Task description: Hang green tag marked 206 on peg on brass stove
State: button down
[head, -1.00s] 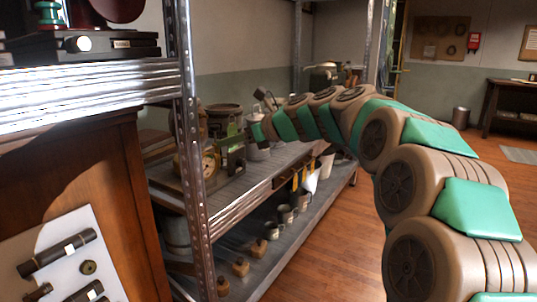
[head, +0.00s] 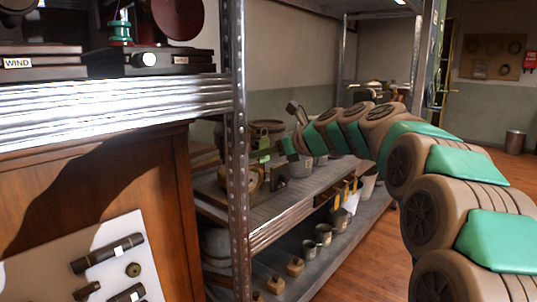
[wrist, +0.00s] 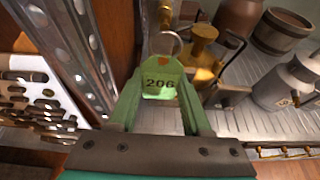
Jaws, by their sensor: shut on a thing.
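The green tag marked 206 (wrist: 160,84) is between the fingertips of my gripper (wrist: 160,98), its number facing the wrist camera. A metal ring (wrist: 165,42) stands above the tag's top end. The brass stove (wrist: 203,52) stands on the shelf just beyond the tag, to its right in the wrist view. In the head view the brass stove (head: 249,179) sits behind the metal post, below and left of my gripper (head: 277,147). The tag is apart from the stove. I cannot make out the stove's peg clearly.
A perforated metal post (head: 237,150) stands close left of my gripper; it also shows in the wrist view (wrist: 72,45). A grey can (wrist: 290,82) and a brown pot (wrist: 283,32) stand right of the stove.

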jog(key=b+x, duration=0.1)
jog(key=x, duration=0.1)
jog(key=shift+w+a+r+b, duration=0.1)
jog(key=shift+w+a+b, duration=0.2)
jog(key=shift+a+b, duration=0.05)
jog(key=shift+w+a+p, duration=0.4)
jog(key=shift+a+p, duration=0.15)
jog(key=shift+p, duration=0.7)
jog(key=shift+c, duration=1.4)
grip_release()
